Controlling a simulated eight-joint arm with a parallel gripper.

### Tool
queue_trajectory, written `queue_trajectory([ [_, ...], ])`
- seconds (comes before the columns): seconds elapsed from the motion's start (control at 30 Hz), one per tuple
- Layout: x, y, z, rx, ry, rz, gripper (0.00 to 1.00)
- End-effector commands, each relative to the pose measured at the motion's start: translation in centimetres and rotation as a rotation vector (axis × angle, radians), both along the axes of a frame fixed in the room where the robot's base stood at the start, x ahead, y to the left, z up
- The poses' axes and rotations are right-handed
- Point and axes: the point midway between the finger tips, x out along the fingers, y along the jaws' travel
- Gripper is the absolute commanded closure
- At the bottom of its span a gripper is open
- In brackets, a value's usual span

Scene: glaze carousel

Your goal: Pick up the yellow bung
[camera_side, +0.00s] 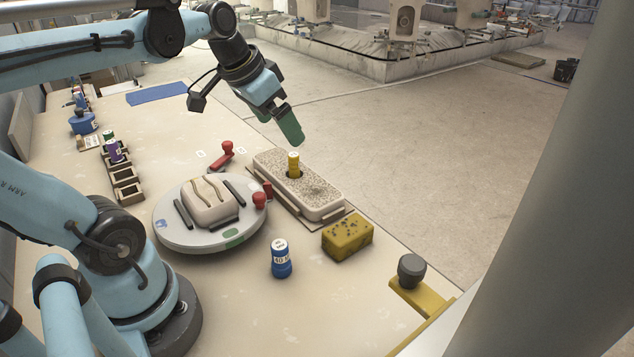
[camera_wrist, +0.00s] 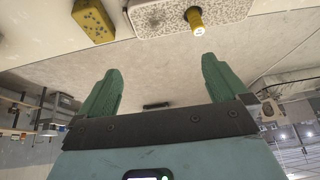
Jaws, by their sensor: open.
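The yellow bung (camera_side: 294,165) stands upright in a dark hole in the speckled top of a long pale block (camera_side: 315,196). In the wrist view the yellow bung (camera_wrist: 195,20) shows at the top, beyond the fingertips and right of the midline between them. My gripper (camera_side: 291,127) is above the far part of the block, over and apart from the bung. In the wrist view my gripper (camera_wrist: 160,75) has its two green fingers wide apart with nothing between them.
A round grey turntable (camera_side: 188,238) with red knobs stands left of the block. A yellow sponge (camera_side: 347,236) lies at the block's near end. A blue bung (camera_side: 281,258) stands on the table in front. A red clamp (camera_side: 225,155) is behind the turntable.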

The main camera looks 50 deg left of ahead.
Motion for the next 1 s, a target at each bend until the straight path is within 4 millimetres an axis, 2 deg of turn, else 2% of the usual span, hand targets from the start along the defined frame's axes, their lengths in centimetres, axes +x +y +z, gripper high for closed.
queue_trajectory([
  [0.03, -0.1, -2.1, -1.4, 0.002, -0.022, -0.016, 0.0],
  [0.1, -0.4, -4.2, -3.1, 0.0, -0.055, -0.017, 0.0],
  [0.2, -0.9, -6.6, -4.9, -0.011, -0.098, -0.021, 0.0],
  [0.3, -1.3, -8.1, -6.1, -0.023, -0.129, -0.022, 0.0],
  [0.33, -1.4, -8.3, -6.4, -0.026, -0.136, -0.023, 0.0],
  [0.6, -1.6, -8.9, -6.9, -0.034, -0.15, -0.019, 0.41],
  [1.0, -1.0, -8.4, -6.3, -0.012, -0.124, -0.036, 0.42],
])
